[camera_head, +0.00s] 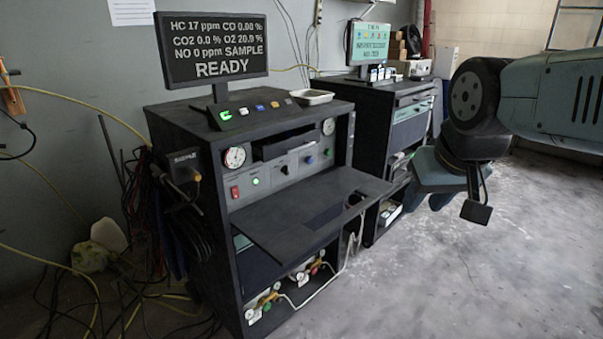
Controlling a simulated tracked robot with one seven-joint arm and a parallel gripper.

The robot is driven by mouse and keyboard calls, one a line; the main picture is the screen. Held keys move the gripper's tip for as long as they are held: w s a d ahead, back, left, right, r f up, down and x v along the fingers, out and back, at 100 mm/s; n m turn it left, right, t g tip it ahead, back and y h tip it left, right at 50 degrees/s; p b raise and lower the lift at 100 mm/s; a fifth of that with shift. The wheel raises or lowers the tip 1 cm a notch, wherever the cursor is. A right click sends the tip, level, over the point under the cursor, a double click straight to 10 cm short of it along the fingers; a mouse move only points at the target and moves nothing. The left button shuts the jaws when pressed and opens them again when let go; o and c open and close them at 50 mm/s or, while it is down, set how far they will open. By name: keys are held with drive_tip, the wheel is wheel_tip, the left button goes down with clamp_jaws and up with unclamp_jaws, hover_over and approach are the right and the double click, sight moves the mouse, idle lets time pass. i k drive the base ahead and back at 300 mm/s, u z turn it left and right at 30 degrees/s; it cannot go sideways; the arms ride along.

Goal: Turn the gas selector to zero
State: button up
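A small dark box labelled SAMPLE (184,158) is on the left side of the near black cabinet. A tan-tipped lever (190,176) sticks out just below the label; this looks like the gas selector, but its exact setting is too small to read. The monitor (213,47) on top reads SAMPLE and READY. My gripper (440,188) hangs at the right, well apart from the cabinet and touching nothing. Its fingers are seen partly from behind, so I cannot tell their opening.
The near cabinet (218,220) has a front panel with a gauge (235,157), small knobs and a fold-out shelf (305,213). Hoses and cables (160,215) crowd its left side. A second cabinet (375,125) stands behind. The floor (450,280) at right is clear.

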sight(285, 170)
drive_tip(key=u, duration=1)
drive_tip(key=i, duration=0.95)
drive_tip(key=u, duration=0.2)
